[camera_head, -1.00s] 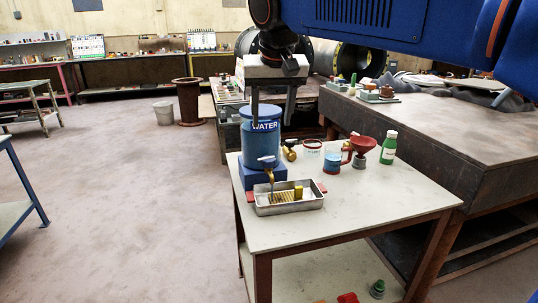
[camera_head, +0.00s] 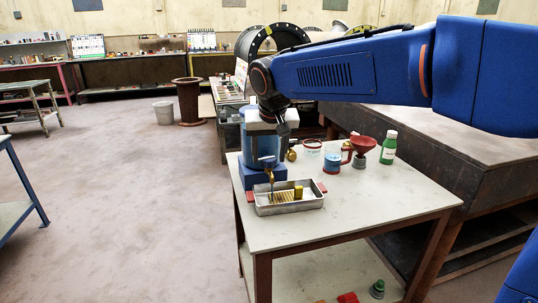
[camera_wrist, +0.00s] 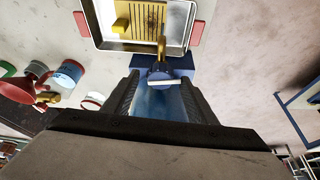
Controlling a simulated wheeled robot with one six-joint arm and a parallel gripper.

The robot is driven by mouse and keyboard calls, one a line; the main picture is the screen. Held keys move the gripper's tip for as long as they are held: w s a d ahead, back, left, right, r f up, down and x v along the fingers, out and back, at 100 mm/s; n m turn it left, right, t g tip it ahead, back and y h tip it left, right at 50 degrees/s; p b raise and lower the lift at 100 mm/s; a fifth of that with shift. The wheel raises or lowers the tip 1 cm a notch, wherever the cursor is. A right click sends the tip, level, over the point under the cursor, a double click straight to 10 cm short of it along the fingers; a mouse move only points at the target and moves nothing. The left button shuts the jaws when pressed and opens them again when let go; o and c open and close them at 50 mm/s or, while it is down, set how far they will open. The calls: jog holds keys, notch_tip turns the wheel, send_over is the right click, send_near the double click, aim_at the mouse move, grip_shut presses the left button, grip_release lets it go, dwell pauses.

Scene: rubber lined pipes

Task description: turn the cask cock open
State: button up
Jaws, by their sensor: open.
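The blue water cask (camera_head: 262,148) stands on a blue block at the back left of the small table. Its cock (camera_head: 269,166) sticks out at the front, with a brass spout pointing down over a metal drip tray (camera_head: 290,208). In the wrist view the cock's pale-edged blue handle (camera_wrist: 165,80) lies crosswise at the top of the brass spout (camera_wrist: 161,48). My gripper (camera_wrist: 160,88) is open and points down in front of the cask, hiding part of it. The handle shows between and just beyond its fingertips, without clear contact.
The tray has a slatted grid and a yellow block (camera_head: 298,192). Right of the cask are a brass fitting (camera_head: 291,155), a jar (camera_head: 312,147), a mug (camera_head: 333,160), a red funnel (camera_head: 362,146) and a green bottle (camera_head: 389,147). The table's front right is clear.

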jog(key=shift+f, duration=0.1)
jog(key=c, duration=1.1)
jog(key=shift+o, duration=0.2)
jog(key=n, duration=0.1)
jog(key=n+y, duration=0.1)
jog(key=n, duration=0.1)
jog(key=n+y, duration=0.1)
jog(key=shift+w+d+n+g, duration=0.15)
jog(key=shift+d+n+g, duration=0.15)
jog(key=shift+n, duration=0.1)
jog(key=shift+w+n+g+y, duration=0.1)
jog(key=shift+n+g+y, duration=0.4)
jog(key=shift+n, duration=1.4)
